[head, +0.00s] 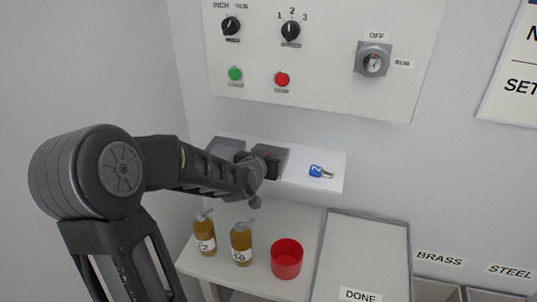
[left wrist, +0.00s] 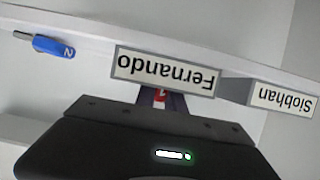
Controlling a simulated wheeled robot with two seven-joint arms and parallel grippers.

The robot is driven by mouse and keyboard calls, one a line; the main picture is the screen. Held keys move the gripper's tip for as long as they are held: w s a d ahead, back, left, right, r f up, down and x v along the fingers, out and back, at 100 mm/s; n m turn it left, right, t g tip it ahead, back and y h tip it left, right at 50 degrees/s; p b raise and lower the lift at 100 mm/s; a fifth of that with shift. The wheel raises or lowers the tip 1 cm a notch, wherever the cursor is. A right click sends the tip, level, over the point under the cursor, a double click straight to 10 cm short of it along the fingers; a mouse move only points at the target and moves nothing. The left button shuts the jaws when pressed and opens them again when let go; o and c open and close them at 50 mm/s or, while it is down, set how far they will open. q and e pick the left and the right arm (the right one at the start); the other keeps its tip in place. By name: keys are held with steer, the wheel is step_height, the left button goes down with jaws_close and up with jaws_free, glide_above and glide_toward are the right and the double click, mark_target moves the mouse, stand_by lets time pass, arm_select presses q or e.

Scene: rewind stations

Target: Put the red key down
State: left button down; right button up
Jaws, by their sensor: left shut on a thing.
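The red key (left wrist: 161,94) shows as a small red patch with a white mark between the fingers of my left gripper (left wrist: 160,100) in the left wrist view. Most of it is hidden by the gripper. My left gripper (head: 268,161) is shut on it at the white shelf (head: 325,160), in front of the box labelled Fernando (left wrist: 165,72). I cannot tell whether the key touches the shelf or box. A blue key (head: 320,171) marked 2 lies on the shelf to the right; it also shows in the left wrist view (left wrist: 54,46). My right gripper is not in view.
A box labelled Siobhan (left wrist: 281,97) stands beside the Fernando box. Below the shelf are two amber bottles (head: 241,245), a red cup (head: 287,260) and a tray labelled DONE (head: 367,245). A control panel (head: 330,60) with a key switch (head: 373,60) is above.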

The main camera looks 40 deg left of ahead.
arm_select(q)
steer(key=shift+f+b, duration=0.3)
steer(key=shift+b, duration=0.1)
steer(key=c, duration=1.4)
jaws_free()
steer(key=shift+r, duration=0.15)
steer(key=shift+r, duration=0.1)
steer(key=shift+r+p, duration=0.2)
steer(key=shift+p, duration=0.3)
steer(key=shift+s+d, duration=0.1)
steer(key=shift+s, duration=0.2)
steer(key=b+v, duration=0.2)
steer(key=v, duration=0.9)
steer(key=shift+s+b, duration=0.25)
steer(key=shift+b, duration=0.05)
steer(key=shift+d, duration=0.1)
